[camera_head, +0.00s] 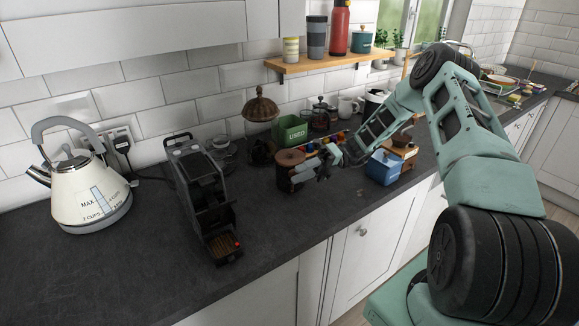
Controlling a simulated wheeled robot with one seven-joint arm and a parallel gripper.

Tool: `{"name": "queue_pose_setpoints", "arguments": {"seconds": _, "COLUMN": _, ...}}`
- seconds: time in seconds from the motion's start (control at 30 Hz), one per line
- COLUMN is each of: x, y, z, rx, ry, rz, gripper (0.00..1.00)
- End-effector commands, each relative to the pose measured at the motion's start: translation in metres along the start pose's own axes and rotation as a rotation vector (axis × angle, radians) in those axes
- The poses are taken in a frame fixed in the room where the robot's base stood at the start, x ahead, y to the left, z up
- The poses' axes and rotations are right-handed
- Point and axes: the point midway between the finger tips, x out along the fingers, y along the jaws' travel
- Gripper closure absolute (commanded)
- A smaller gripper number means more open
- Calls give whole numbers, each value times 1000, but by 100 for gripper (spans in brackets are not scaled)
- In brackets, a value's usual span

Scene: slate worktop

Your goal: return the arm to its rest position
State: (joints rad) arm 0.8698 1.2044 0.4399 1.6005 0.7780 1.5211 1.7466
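My arm (467,120) reaches in from the right, bends at a high elbow and comes down over the worktop (345,210). My gripper (299,177) is low over the middle of the worktop, pointing left. It overlaps a dark canister with a round brown top (290,158) in the picture. The gripper is small and dark against the canister, so I cannot tell whether its fingers are open, shut or touching it.
A kettle (85,190) and a black coffee machine (200,190) stand at left. A green box (290,130), coffee pods (325,142) and a blue container (383,167) are near my forearm. A loaded shelf (325,60) is above.

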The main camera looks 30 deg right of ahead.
Motion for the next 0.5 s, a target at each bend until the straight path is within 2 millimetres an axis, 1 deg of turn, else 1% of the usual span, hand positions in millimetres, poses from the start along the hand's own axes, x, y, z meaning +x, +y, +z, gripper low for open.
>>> {"name": "queue_pose_setpoints", "arguments": {"seconds": 0.2, "x": 1, "y": 0, "z": 0, "rx": -1, "ry": 1, "rz": 0, "gripper": 65}}
{"name": "queue_pose_setpoints", "arguments": {"seconds": 0.27, "x": 6, "y": 2, "z": 0, "rx": -13, "ry": 17, "rz": -5, "gripper": 65}}
{"name": "queue_pose_setpoints", "arguments": {"seconds": 0.37, "x": 29, "y": 10, "z": 1, "rx": -84, "ry": 101, "rz": -30, "gripper": 65}}
{"name": "queue_pose_setpoints", "arguments": {"seconds": 0.47, "x": 71, "y": 26, "z": -4, "rx": -231, "ry": 262, "rz": -69, "gripper": 65}}
{"name": "queue_pose_setpoints", "arguments": {"seconds": 0.5, "x": 90, "y": 33, "z": -8, "rx": -310, "ry": 344, "rz": -81, "gripper": 65}}
